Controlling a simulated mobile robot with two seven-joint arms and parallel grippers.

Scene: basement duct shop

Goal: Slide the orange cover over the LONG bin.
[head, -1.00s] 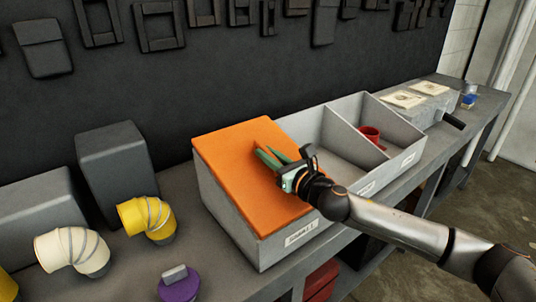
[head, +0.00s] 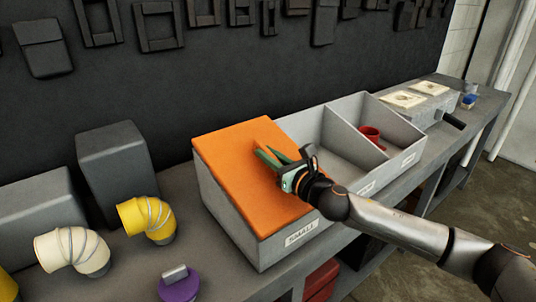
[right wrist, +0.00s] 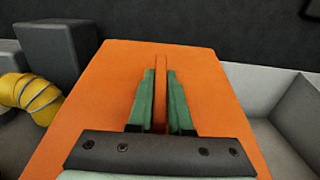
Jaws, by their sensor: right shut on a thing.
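The orange cover (head: 232,165) lies sloped over the left compartment of a grey divided bin box (head: 228,212). The front label (head: 301,233) there seems to read "SMALLS", though it is small. The middle bin (head: 347,146) is open and looks empty. My right gripper (head: 266,157) is over the cover's right part. In the right wrist view its green fingers (right wrist: 160,95) are shut on the upright orange rib of the cover (right wrist: 205,75). The other labels are too small to read. My left gripper is not in view.
Yellow (head: 146,218) and cream (head: 73,250) duct elbows and a purple object (head: 178,285) stand left of the bins. Grey blocks (head: 112,165) stand behind. A grey box with papers (head: 424,102) is at the right. A dark tool wall (head: 130,85) bounds the back.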

